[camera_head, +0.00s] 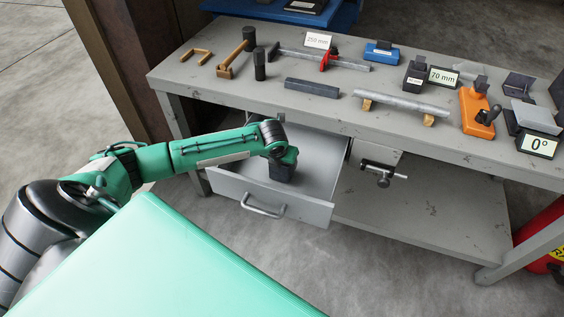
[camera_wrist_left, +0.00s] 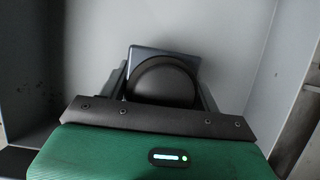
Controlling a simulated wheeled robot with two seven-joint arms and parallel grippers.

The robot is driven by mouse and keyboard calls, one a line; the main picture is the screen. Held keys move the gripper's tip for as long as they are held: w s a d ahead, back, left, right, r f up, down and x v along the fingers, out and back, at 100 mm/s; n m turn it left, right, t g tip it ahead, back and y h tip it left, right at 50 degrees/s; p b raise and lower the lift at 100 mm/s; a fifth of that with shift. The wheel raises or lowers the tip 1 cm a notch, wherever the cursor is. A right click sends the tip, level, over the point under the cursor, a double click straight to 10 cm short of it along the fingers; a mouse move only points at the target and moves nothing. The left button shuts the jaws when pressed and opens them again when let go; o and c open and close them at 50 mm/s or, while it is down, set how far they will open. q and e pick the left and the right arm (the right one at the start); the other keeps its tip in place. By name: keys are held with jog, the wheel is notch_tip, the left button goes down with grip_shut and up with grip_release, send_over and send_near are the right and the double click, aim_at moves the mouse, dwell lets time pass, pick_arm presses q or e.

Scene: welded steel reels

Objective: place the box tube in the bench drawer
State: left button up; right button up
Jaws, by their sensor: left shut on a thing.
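The bench drawer (camera_head: 262,198) is pulled open below the left part of the bench top. My left gripper (camera_head: 283,172) is inside the open drawer, pointing down between its walls. In the left wrist view a blue-grey, square-edged piece, which I take to be the box tube (camera_wrist_left: 188,54), sits between the fingers, and the gripper is shut on it. Most of the tube is hidden by the gripper. In the wrist view I cannot tell whether it touches the drawer floor. My right gripper is not in view.
On the bench top (camera_head: 210,75) lie a dark bar (camera_head: 312,88), a round pipe (camera_head: 400,103) on wooden blocks, a clamp (camera_head: 327,60), a mallet (camera_head: 238,52) and an orange tool (camera_head: 477,112).

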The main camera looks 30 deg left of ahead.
pick_arm(q)
jog(key=shift+f, duration=0.35)
jog(key=shift+f, duration=0.1)
jog(key=o, duration=1.5)
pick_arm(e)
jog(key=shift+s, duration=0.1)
pick_arm(q)
jog(key=v, duration=1.2)
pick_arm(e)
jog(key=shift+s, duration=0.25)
pick_arm(q)
jog(key=shift+s, duration=0.1)
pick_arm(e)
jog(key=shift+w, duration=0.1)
